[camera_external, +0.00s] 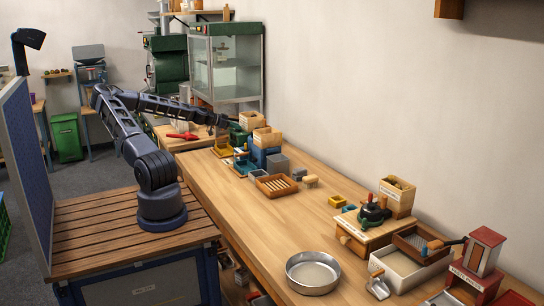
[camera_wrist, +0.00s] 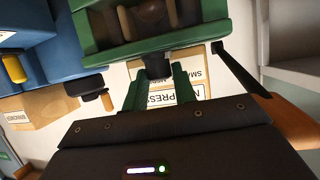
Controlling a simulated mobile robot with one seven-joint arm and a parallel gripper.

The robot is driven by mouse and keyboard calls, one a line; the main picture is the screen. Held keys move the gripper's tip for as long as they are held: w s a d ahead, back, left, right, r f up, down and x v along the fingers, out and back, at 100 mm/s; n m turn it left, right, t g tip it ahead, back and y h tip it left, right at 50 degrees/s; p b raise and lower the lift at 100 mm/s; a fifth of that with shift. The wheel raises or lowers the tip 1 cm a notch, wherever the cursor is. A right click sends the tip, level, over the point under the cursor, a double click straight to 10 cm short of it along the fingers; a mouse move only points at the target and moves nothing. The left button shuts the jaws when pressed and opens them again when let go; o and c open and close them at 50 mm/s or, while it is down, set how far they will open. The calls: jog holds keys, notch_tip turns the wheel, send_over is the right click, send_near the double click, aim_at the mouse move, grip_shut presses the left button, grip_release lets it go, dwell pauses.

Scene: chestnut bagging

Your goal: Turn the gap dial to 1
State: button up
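A green machine (camera_wrist: 150,30) with an open top fills the upper middle of the wrist view. A short dark knob (camera_wrist: 157,66) sticks out of its near face; it may be the gap dial, but no scale or number is readable. My gripper (camera_wrist: 160,78) has its two green fingers apart, one on each side of this knob. I cannot tell whether they touch it. In the external view my arm reaches to the far end of the bench, and my gripper (camera_external: 235,124) is at the small green machine (camera_external: 240,135), too small there to make out.
A blue machine (camera_wrist: 60,50) with a yellow knob (camera_wrist: 14,68) stands at the left in the wrist view. A glass cabinet (camera_external: 226,65) stands behind.

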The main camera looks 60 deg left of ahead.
jog(key=shift+d+n+y, duration=0.1)
jog(key=shift+n+y, duration=0.3)
jog(key=shift+d+n+g+y, duration=0.15)
jog(key=shift+n+g+y, duration=0.05)
jog(key=shift+n+y, duration=1.1)
jog(key=shift+d+n+g+y, duration=0.15)
jog(key=shift+n+g+y, duration=0.05)
jog(key=shift+n+y, duration=1.05)
jog(key=shift+r+y, duration=0.1)
jog(key=shift+y, duration=0.45)
jog(key=shift+w+d+n+g+y, duration=0.1)
jog(key=shift+n+g+y, duration=0.3)
jog(key=shift+n+y, duration=0.3)
jog(key=shift+w+d+n+g+y, duration=0.1)
jog(key=shift+n+g+y, duration=0.3)
jog(key=shift+n+y, duration=0.3)
jog(key=shift+n+g+y, duration=0.8)
jog(key=shift+n, duration=0.25)
jog(key=o, duration=1)
jog(key=shift+d, duration=0.1)
jog(key=shift+s+a+m+t+h, duration=0.1)
jog(key=shift+a+m+t+h, duration=0.05)
jog(key=shift+m+t+h, duration=0.7)
jog(key=shift+s+a+m+t+h, duration=0.15)
jog(key=shift+m+t+h, duration=0.4)
jog(key=shift+m+h, duration=0.45)
